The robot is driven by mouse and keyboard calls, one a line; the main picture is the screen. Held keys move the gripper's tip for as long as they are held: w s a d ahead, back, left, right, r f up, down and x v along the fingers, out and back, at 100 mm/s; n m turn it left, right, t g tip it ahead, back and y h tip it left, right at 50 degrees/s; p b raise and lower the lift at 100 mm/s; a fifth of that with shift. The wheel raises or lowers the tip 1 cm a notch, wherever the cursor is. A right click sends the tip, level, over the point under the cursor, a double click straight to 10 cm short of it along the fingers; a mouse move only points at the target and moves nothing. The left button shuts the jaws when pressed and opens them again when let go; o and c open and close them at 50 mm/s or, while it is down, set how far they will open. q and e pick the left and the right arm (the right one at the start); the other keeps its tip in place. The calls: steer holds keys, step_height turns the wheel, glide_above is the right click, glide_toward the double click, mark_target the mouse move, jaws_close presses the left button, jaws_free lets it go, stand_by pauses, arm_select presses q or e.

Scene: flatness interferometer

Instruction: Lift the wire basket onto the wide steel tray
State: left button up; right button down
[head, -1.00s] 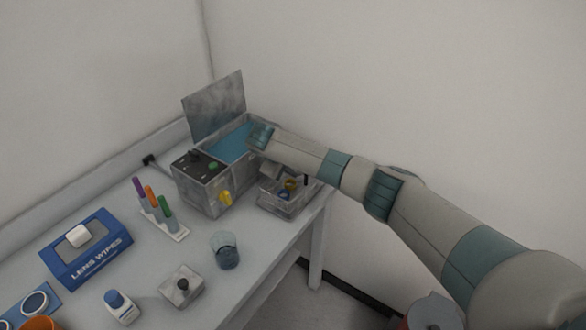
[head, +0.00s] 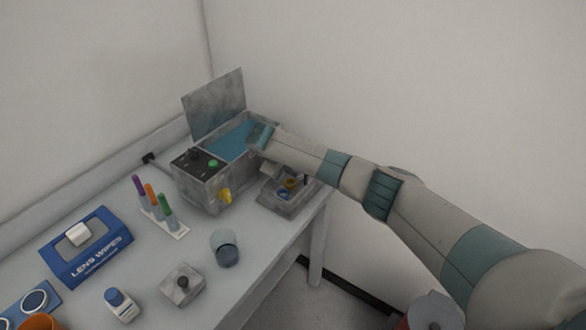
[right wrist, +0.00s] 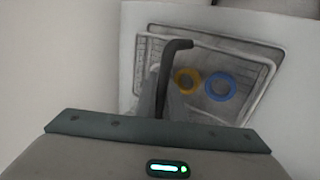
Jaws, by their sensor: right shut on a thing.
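The wire basket (head: 300,190) is at the right end of the bench, with a yellow ring and a blue ring inside. It also shows in the right wrist view (right wrist: 258,98), with a dark bent handle standing up from it. The wide steel tray (head: 270,204) lies below and around the basket; I cannot tell whether they touch. My right gripper (right wrist: 162,95) is shut on the basket at its dark handle. In the head view my right arm and wrist hide part of the basket and the grip. My left gripper is not in view.
An open-lidded metal bath (head: 205,187) with blue liquid stands just left of the tray. A tube rack (head: 168,225), a glass beaker (head: 224,248), a small metal block (head: 181,286), a bottle (head: 121,306) and a lens wipes box (head: 86,246) occupy the bench. The bench's front edge is close to the tray.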

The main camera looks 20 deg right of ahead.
steer(key=shift+f, duration=0.25)
steer(key=c, duration=1.8)
jaws_free()
steer(key=shift+c, duration=0.2)
steer(key=shift+o, duration=0.4)
steer(key=shift+s, duration=0.1)
step_height(320, 180, up, 12)
steer(key=p, duration=1.2)
